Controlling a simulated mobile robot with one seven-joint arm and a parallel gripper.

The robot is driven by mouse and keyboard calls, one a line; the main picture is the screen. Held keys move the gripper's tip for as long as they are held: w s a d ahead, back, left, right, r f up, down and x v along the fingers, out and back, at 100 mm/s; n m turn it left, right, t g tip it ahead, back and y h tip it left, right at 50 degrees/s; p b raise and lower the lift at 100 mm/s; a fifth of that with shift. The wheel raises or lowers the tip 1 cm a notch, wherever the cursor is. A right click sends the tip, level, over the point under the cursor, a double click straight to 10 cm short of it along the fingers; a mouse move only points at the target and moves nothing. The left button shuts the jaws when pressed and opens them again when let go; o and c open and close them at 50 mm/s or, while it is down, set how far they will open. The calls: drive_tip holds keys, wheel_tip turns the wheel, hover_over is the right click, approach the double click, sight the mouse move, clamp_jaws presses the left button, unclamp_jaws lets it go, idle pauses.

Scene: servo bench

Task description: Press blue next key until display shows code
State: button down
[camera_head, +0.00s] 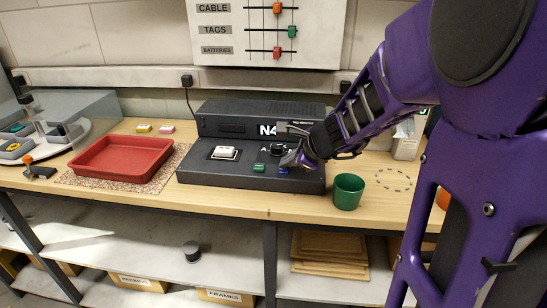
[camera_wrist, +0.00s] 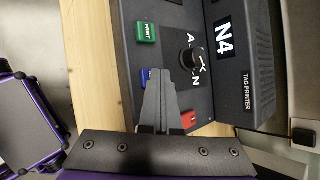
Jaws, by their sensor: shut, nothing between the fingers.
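The black tag printer (camera_head: 215,176) stands on the bench, also in the wrist view (camera_wrist: 258,92). Its display reads "N4" in the wrist view (camera_wrist: 223,37); in the head view the display (camera_head: 266,130) is partly covered by my arm. The blue key (camera_head: 283,170) is on the front panel, right of the green key (camera_head: 259,168). In the wrist view the blue key (camera_wrist: 146,76) is partly hidden behind my fingers. My gripper (camera_head: 291,161) is shut and empty, its tips (camera_wrist: 160,73) close over the blue key. I cannot tell whether they touch it.
The wrist view shows a black knob (camera_wrist: 190,59) among letters and a red key (camera_wrist: 189,119) beside my fingers. A green cup (camera_head: 348,192) stands right of the printer. A red tray (camera_head: 122,160) lies left. A slider board (camera_head: 230,55) hangs above.

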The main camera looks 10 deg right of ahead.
sight(287, 171)
drive_tip(key=shift+r+p, duration=0.8)
drive_tip(key=shift+r, duration=0.1)
wheel_tip(287, 171, up, 5)
drive_tip(key=p, duration=0.4)
drive_tip(key=shift+p, duration=0.3)
